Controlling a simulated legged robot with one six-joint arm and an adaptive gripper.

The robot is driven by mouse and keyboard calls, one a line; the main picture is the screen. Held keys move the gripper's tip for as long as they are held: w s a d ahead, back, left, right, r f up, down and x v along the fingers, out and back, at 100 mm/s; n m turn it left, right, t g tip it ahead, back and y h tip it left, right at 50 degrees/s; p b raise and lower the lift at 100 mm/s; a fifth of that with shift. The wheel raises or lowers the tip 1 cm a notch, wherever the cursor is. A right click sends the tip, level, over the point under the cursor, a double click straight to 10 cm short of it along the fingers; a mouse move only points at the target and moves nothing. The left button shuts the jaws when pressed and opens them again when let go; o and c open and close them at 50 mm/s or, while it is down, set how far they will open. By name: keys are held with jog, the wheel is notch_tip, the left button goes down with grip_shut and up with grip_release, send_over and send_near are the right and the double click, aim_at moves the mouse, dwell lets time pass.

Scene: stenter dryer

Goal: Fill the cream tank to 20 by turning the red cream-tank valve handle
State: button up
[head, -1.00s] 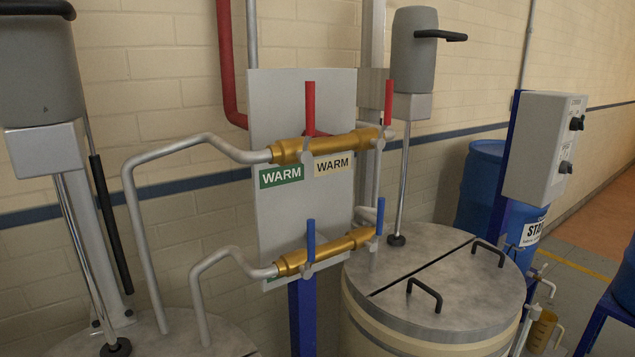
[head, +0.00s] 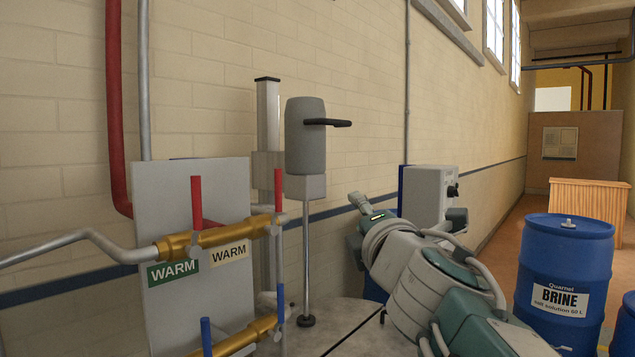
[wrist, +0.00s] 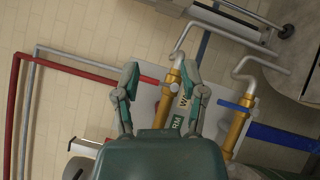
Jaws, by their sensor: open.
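The red cream-tank valve handle (head: 278,190) stands upright at the right end of the upper brass fitting, beside the cream WARM label (head: 229,252). A second red handle (head: 196,202) stands nearer the green WARM label. In the wrist view, my gripper (wrist: 160,68) is open and empty, its fingers facing the panel. The right red handle (wrist: 150,80) appears between the two fingertips there; I cannot tell the distance, and see no contact. The cream tank appears as the right tank, its lid (head: 340,318) partly hidden by my arm. I see no level reading.
Blue handles (head: 206,335) sit on the lower brass fitting. A grey stirrer motor (head: 305,135) stands above the right tank's lid. Behind my arm is a grey control box (head: 425,190). A blue brine drum (head: 565,270) stands at the right.

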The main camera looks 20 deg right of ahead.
aim_at(281, 175)
jog(key=a+r+n+g+y, duration=0.1)
jog(key=n+y, duration=0.3)
jog(key=n, duration=0.6)
jog(key=w+a+r+n+g+y, duration=0.1)
jog(key=a+r+n+g+y, duration=0.1)
jog(key=n, duration=0.7)
jog(key=a+r+y, duration=0.1)
jog(key=a+y, duration=0.1)
jog(key=shift+w+a+r+n+y, duration=0.25)
jog(key=shift+w+r+n+y, duration=0.05)
jog(key=shift+r+n+y, duration=0.1)
jog(key=shift+r, duration=0.1)
jog(key=shift+x, duration=5.4)
jog(key=shift+d, duration=0.1)
grip_shut()
